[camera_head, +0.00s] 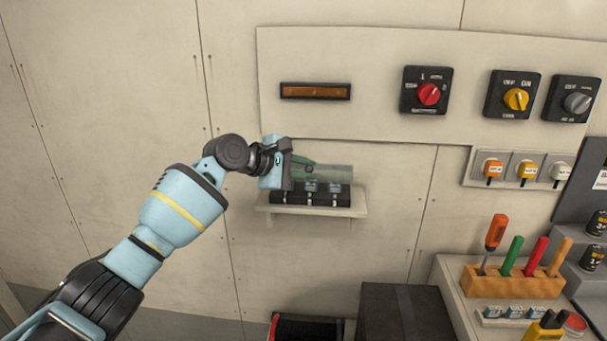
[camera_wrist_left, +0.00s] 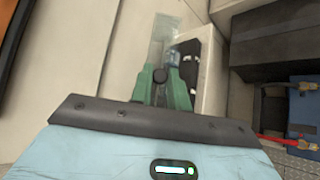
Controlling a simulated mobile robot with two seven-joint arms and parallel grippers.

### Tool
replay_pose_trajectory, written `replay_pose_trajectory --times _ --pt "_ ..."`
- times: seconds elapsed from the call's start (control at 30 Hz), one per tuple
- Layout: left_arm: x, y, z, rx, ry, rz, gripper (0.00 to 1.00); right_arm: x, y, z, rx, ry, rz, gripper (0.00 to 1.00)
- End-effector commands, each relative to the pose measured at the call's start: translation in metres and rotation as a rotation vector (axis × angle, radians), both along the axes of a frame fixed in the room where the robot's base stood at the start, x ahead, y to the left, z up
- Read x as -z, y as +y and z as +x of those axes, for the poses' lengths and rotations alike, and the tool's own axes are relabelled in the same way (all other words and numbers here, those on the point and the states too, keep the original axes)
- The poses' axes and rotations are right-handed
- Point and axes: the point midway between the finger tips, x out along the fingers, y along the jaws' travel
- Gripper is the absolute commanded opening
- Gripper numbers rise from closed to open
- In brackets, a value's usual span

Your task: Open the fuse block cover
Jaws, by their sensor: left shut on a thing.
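The fuse block (camera_head: 312,197) is a black unit with several segments on a small white wall shelf. Its clear cover (camera_head: 337,173) shows as a see-through strip above the block; I cannot tell its exact angle. My left gripper (camera_head: 308,168) reaches in from the left at the cover, its green fingers shut. In the left wrist view, the left gripper (camera_wrist_left: 160,80) has a small dark round knob (camera_wrist_left: 159,75) between its fingertips, with the clear cover (camera_wrist_left: 163,38) just beyond. The block (camera_wrist_left: 188,62) is partly hidden behind a finger there. My right gripper is not in view.
The small shelf (camera_head: 352,211) juts from the wall. Above are an orange display strip (camera_head: 315,91) and a red rotary switch (camera_head: 428,94). A dark box (camera_head: 403,312) stands below. A wooden tool holder (camera_head: 512,285) is at right. The wall left of the shelf is bare.

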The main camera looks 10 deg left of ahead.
Motion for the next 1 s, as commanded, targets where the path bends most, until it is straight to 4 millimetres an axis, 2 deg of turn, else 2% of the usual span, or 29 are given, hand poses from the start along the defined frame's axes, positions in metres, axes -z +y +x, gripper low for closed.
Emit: replay_pose_trajectory --times 0.47,0.5,0.63,1.0 --pt "0.0028 0.0 0.0008 0.0 0.026 0.002 0.0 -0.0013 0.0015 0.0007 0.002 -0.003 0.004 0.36" --pt "0.003 -0.0001 0.0008 0.0 0.026 0.002 0.2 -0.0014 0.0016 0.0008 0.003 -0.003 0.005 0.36" --pt "0.0026 0.0001 0.0009 0.0 0.025 0.002 0.37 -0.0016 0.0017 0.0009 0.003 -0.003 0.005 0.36" --pt "-0.0012 0.0043 -0.0016 0.0 0.021 0.001 0.39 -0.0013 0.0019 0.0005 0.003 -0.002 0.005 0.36"
